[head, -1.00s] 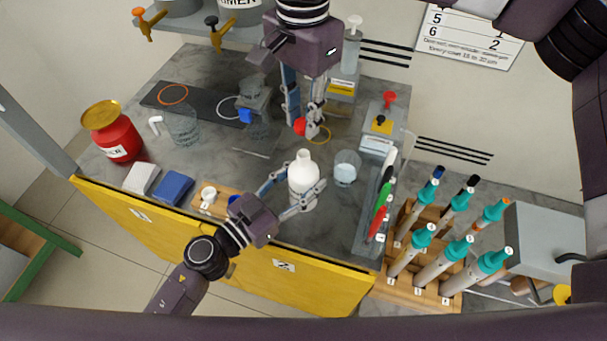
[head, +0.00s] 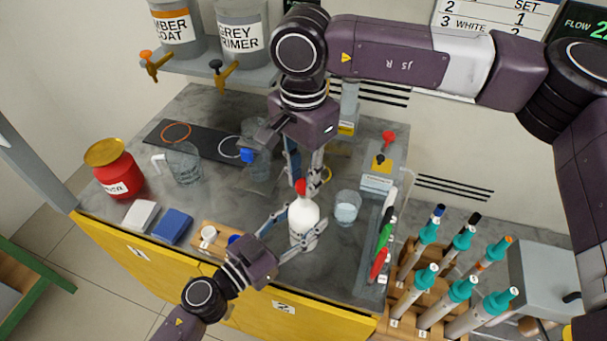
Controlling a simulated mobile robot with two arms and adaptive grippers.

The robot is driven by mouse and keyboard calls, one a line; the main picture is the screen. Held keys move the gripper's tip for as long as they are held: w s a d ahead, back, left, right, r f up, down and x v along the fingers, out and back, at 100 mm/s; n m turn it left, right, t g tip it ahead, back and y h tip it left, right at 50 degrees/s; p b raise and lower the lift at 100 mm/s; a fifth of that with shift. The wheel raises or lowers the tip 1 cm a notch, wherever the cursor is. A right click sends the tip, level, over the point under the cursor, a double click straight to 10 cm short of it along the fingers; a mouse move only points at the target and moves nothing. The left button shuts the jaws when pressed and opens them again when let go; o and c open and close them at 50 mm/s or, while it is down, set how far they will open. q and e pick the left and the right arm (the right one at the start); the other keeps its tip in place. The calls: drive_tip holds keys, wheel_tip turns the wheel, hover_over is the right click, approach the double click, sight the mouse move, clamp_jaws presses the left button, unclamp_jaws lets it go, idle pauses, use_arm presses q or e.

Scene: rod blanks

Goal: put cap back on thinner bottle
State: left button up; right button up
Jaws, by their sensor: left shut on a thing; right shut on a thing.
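The white thinner bottle (head: 302,218) stands upright on the grey bench near its front edge in the head view. My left gripper (head: 298,232) is shut on the bottle's body from the front. The red cap (head: 301,187) is at the top of the bottle's neck. My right gripper (head: 306,181) comes down from above and is shut on the cap. The bottle's mouth is hidden by the cap, and I cannot tell whether the cap is fully seated.
A glass beaker (head: 347,206) stands close right of the bottle. Markers (head: 383,238) lie in a tray further right, beside a rack of teal-topped rods (head: 447,291). A red jar (head: 115,170), white pad (head: 139,214) and blue pad (head: 172,226) are at left.

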sight(304, 220)
drive_tip(key=shift+f, duration=0.7)
drive_tip(key=shift+f, duration=0.55)
